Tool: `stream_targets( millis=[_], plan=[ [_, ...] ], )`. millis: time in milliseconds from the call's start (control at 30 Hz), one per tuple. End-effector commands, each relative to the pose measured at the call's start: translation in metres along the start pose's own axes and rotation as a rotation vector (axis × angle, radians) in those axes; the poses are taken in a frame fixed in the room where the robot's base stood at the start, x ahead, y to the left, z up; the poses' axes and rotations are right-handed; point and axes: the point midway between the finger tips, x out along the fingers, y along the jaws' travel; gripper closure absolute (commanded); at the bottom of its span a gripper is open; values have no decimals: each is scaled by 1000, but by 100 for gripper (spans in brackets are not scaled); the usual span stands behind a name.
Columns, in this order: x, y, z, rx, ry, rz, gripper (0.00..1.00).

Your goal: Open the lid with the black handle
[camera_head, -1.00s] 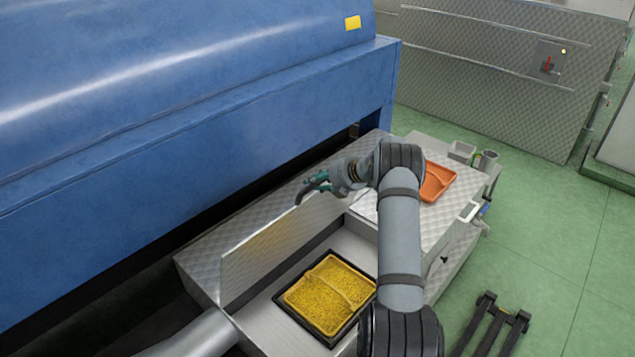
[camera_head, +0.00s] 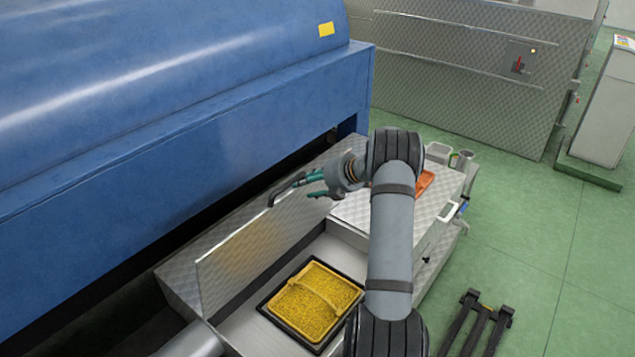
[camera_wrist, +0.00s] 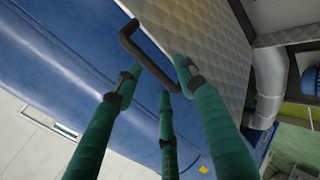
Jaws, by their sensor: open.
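The lid (camera_head: 235,255) is a quilted metal plate standing up steeply over the open bin of the metal bench in the head view. Its black handle (camera_head: 283,190) is on the upper edge. In the wrist view the handle (camera_wrist: 147,58) is a dark bracket on the quilted lid (camera_wrist: 205,45). My gripper (camera_head: 314,186) is open, with its green fingers just right of the handle in the head view. In the wrist view the fingers (camera_wrist: 150,85) are spread, with the handle just beyond and between their tips. I cannot tell whether any finger touches it.
A black-rimmed tray (camera_head: 272,318) of yellow material sits in the open bin. A blue machine (camera_head: 180,160) stands close behind the lid. An orange tray (camera_head: 425,181) and small containers (camera_head: 440,152) sit on the bench's far end.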

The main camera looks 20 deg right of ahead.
Motion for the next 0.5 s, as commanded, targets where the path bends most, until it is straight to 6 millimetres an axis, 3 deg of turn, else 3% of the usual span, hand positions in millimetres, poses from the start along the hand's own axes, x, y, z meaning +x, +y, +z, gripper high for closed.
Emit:
stream_targets(
  millis=[200,500],
  plan=[
    [-38,1,0,-2,-1,0,60],
    [-52,0,-1,-2,2,0,60]
  ],
)
